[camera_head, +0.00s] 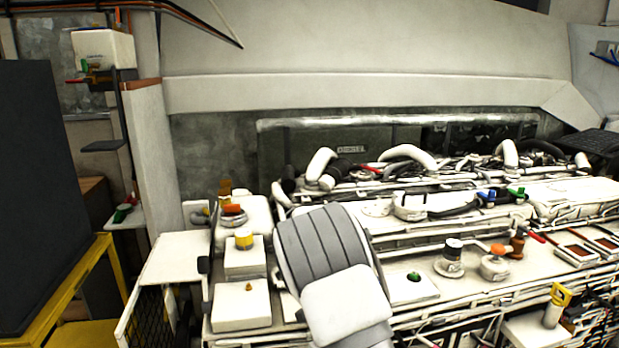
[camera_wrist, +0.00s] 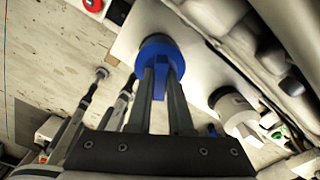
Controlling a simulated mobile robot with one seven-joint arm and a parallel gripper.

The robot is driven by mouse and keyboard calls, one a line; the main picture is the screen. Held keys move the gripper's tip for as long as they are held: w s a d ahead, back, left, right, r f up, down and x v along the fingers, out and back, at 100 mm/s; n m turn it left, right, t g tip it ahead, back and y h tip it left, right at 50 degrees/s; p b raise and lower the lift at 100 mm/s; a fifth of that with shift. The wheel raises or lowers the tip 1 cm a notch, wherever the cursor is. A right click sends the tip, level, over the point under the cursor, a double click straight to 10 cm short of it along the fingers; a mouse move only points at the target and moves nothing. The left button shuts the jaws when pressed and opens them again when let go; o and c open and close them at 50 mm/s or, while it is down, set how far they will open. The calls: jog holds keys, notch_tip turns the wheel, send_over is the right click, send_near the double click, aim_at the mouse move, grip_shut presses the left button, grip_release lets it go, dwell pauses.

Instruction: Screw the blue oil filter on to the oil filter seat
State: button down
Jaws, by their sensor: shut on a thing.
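In the wrist view my gripper (camera_wrist: 161,66) is shut on a blue part, which I take to be the blue oil filter (camera_wrist: 158,47). The part has a round rim and a fin between my two dark fingers. Its far end points toward a pale surface (camera_wrist: 190,65). I cannot tell if it touches that surface, and I cannot make out the seat for certain. In the head view my arm hides my gripper and the held part.
A white cylinder (camera_wrist: 236,110) stands right of my fingers in the wrist view, with pipes beyond. A yellow-topped block (camera_head: 245,258) stands left of my arm.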

jog(key=shift+s+f+m+p, duration=0.1)
jog(key=shift+s+m+p, duration=0.05)
jog(key=shift+m+p, duration=1.1)
jog(key=shift+s+f+m+p, duration=0.1)
jog(key=shift+m+p, duration=0.85)
jog(key=shift+m, duration=0.8)
jog(key=shift+f, duration=0.25)
jog(key=shift+r+m+p, duration=0.1)
jog(key=shift+m+p, duration=1.45)
jog(key=shift+m, duration=0.15)
jog(key=shift+a+m+p, duration=0.1)
jog(key=shift+m+p, duration=0.65)
jog(key=shift+m, duration=0.55)
jog(key=c, duration=0.8)
grip_release()
jog(key=shift+o, duration=0.2)
jog(key=r+p, duration=0.1)
jog(key=r, duration=0.1)
jog(key=r+p, duration=0.1)
jog(key=p, duration=0.1)
jog(key=shift+w+r, duration=0.2)
jog(key=shift+r, duration=0.2)
jog(key=shift+r+p, duration=2.35)
jog(key=shift+r, duration=0.35)
